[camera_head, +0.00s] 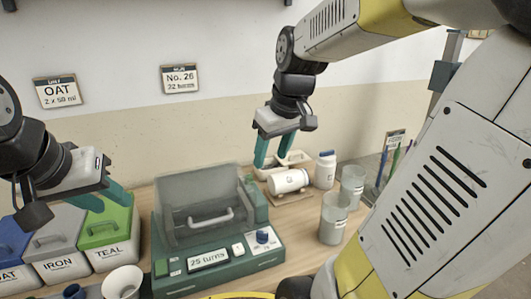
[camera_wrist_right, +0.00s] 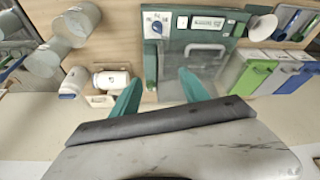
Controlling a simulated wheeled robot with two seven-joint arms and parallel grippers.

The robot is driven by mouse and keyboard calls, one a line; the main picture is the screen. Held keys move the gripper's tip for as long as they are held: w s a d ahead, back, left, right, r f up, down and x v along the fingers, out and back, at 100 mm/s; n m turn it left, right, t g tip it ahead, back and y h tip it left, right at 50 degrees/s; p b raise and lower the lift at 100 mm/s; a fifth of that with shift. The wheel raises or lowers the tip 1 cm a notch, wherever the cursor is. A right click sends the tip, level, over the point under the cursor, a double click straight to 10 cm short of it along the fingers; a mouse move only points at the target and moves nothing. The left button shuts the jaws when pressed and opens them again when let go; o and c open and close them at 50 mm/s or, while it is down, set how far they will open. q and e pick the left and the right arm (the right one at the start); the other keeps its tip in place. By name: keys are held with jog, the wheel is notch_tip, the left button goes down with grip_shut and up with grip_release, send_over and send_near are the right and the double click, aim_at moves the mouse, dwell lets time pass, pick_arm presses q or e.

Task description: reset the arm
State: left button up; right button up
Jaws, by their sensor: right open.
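My right gripper (camera_head: 273,158) hangs with its teal fingers pointing down, above the back of the bench. It is open and empty, and its fingers also show apart in the right wrist view (camera_wrist_right: 158,92). A white jar lying on its side (camera_head: 288,181) is just below and to its right; I cannot tell the exact gap. My left gripper (camera_head: 106,198) is at the left, above the lidded buckets. Its two teal fingers are apart with nothing seen between them.
A green machine (camera_head: 218,262) with a clear lid and a "25 turns" display fills the middle. Buckets stand left, including IRON (camera_head: 62,262) and TEAL (camera_head: 104,250). An upright white jar (camera_head: 325,170) and clear beakers (camera_head: 333,220) stand right. A white cup (camera_head: 122,284) is in front.

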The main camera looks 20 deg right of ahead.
jog(key=shift+s, duration=0.1)
jog(key=s+a+m+t+y, duration=0.1)
jog(key=s+a+m+t, duration=0.1)
jog(key=s, duration=0.6)
jog(key=shift+s+a+r+m, duration=0.3)
jog(key=shift+a+m, duration=0.4)
jog(key=shift+a, duration=0.5)
dwell(0.6)
